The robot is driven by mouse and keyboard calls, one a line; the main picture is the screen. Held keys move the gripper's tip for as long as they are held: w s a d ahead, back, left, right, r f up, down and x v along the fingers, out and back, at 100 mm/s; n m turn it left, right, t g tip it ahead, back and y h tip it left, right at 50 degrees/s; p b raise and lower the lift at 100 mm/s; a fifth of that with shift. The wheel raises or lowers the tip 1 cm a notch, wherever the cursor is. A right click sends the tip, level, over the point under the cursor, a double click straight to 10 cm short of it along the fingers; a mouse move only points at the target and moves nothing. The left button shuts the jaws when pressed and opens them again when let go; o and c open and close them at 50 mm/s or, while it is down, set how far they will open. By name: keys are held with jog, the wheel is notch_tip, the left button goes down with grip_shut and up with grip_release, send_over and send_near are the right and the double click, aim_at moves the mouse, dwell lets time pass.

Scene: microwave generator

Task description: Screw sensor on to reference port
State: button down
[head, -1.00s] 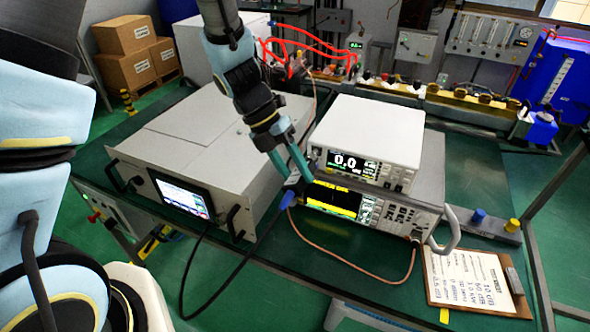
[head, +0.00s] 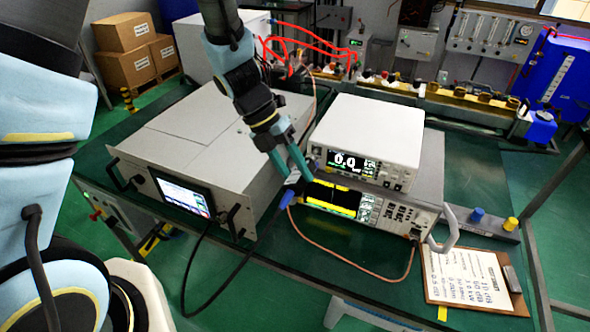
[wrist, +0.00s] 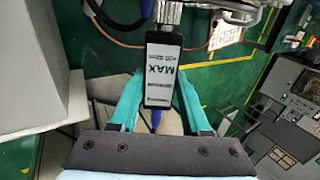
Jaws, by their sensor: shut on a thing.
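The sensor (wrist: 160,68) is a dark block with a white label reading "MAX". In the wrist view it lies between the two teal fingers of my gripper (wrist: 158,98), which is shut on it. Its metal connector end points at the front of the lower instrument. In the head view my gripper (head: 299,182) is at the left end of that instrument's front panel (head: 385,212). A blue cable end (head: 286,200) hangs from the sensor. The reference port is hidden, and I cannot tell whether the connector is engaged with it.
A white meter (head: 366,140) reading 0.0 stands on the lower instrument. A large grey cabinet (head: 215,135) with a screen stands to the left. A clipboard (head: 467,278) lies at the right front. A copper cable (head: 340,262) and a black cable loop over the green bench.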

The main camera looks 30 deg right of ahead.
jog(key=shift+w+d, duration=0.35)
jog(key=shift+d, duration=0.2)
jog(key=shift+w+d, duration=0.3)
jog(key=shift+d, duration=0.2)
jog(key=shift+c, duration=1.4)
grip_release()
jog(key=b+v, duration=0.1)
jog(key=v, duration=0.9)
jog(key=shift+w+a+r+b, duration=0.15)
jog(key=shift+r+b, duration=0.15)
jog(key=shift+b, duration=0.1)
